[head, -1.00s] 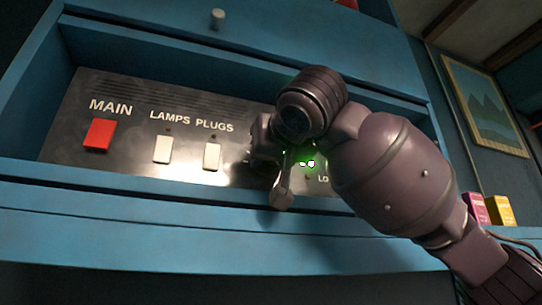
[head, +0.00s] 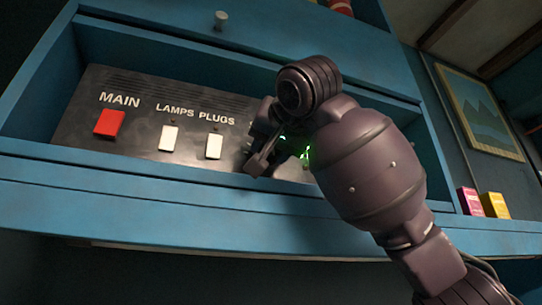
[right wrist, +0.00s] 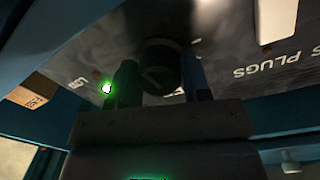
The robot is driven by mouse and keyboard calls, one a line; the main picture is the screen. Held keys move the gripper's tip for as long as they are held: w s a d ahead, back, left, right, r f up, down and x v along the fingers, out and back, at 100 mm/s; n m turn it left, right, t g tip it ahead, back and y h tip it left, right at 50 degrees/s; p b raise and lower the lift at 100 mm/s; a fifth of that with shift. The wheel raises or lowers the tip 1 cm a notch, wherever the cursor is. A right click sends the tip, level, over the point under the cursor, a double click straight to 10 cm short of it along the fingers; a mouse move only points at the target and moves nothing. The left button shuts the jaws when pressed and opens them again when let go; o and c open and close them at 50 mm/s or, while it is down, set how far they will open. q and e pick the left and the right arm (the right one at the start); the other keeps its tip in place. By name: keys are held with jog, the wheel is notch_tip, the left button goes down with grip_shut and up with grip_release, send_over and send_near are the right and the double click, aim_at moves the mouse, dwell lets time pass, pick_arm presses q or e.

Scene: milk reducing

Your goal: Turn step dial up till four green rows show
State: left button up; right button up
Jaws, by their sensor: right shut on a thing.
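A dark round step dial (right wrist: 160,65) shows between the two fingers in the right wrist view, on the grey control panel (head: 75,130). My right gripper (head: 262,140) is at the right part of the panel and shut on the dial. In the head view the gripper hides the dial. Green light (head: 306,154) shows beside the gripper, partly covered by my arm. A bright green spot (right wrist: 107,88) also shows left of the fingers in the right wrist view. How many green rows are lit cannot be told. My left gripper is not in view.
The panel carries a red MAIN switch (head: 109,123) and white LAMPS (head: 168,138) and PLUGS (head: 213,146) switches. It sits in a recess of a blue cabinet (head: 140,205) with a front ledge. Pink (head: 470,201) and yellow (head: 495,204) boxes stand at the right.

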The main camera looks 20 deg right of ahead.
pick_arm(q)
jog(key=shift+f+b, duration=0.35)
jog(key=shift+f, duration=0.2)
pick_arm(e)
jog(key=shift+m, duration=0.7)
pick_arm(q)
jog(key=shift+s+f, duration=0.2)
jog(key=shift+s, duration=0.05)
pick_arm(e)
jog(key=shift+d, duration=0.1)
jog(key=o, duration=0.9)
jog(key=shift+w, duration=0.2)
jog(key=shift+s, duration=0.1)
